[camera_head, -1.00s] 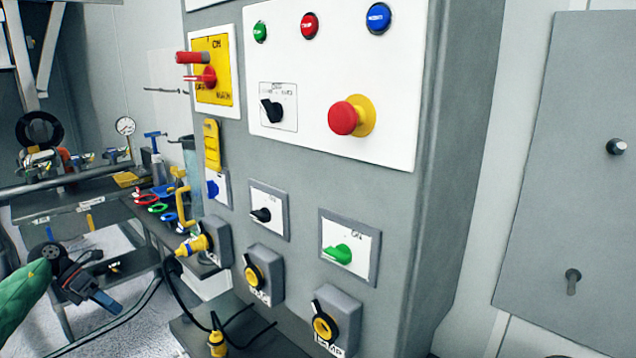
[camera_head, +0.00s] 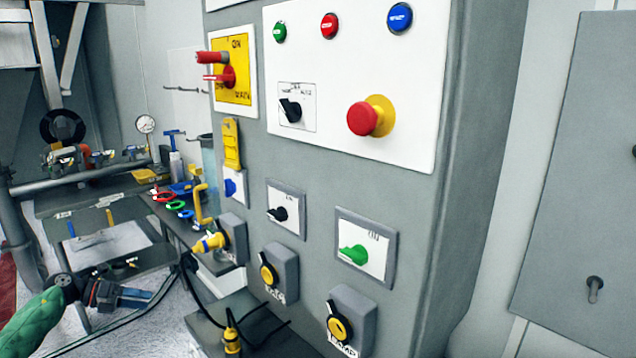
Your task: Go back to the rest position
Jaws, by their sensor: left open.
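My left gripper (camera_head: 138,298) shows at the lower left, at the end of my green left arm. It is open and holds nothing that I can see. It is apart from the grey control cabinet (camera_head: 395,200), to the left of it and low. My right gripper is not in view.
The cabinet bears a red emergency knob (camera_head: 362,119), a red switch on a yellow plate (camera_head: 232,72) and several selectors and sockets. A yellow plug (camera_head: 209,243) sits in one socket, with a black cable. A workbench (camera_head: 120,250) with tools stands behind my gripper.

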